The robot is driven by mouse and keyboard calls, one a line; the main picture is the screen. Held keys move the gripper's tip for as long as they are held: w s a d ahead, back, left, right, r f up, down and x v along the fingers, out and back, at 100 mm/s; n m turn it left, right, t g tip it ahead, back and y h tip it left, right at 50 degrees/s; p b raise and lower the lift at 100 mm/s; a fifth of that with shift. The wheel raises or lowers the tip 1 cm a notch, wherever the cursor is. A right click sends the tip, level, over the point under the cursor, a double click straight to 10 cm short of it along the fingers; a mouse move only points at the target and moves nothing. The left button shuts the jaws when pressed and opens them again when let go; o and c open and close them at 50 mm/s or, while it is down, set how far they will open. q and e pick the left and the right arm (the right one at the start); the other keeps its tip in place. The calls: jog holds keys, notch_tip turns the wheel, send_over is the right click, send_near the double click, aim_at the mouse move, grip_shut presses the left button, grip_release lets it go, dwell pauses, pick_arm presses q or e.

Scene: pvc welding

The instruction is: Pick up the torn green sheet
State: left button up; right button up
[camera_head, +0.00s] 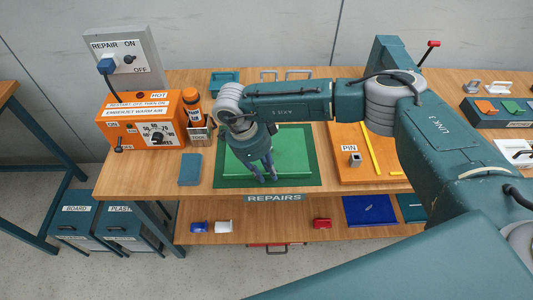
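The green sheet (294,163) lies flat on the dark green mat (226,183) at the middle of the bench, above the REPAIRS label. My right arm reaches in from the right, and my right gripper (262,173) points down over the left-middle part of the sheet. Its fingers cover part of the sheet, and the forearm covers some of the mat's back edge. I cannot make out a tear, whether the fingertips touch the sheet, or how far apart they are. My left gripper is not in view.
An orange welder box (144,126) and an orange bottle-like tool (192,106) stand at the left. A small blue-grey block (190,169) lies left of the mat. An orange board (375,170) with yellow strips and a PIN block (355,159) lies to the right.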

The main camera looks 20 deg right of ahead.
grip_shut()
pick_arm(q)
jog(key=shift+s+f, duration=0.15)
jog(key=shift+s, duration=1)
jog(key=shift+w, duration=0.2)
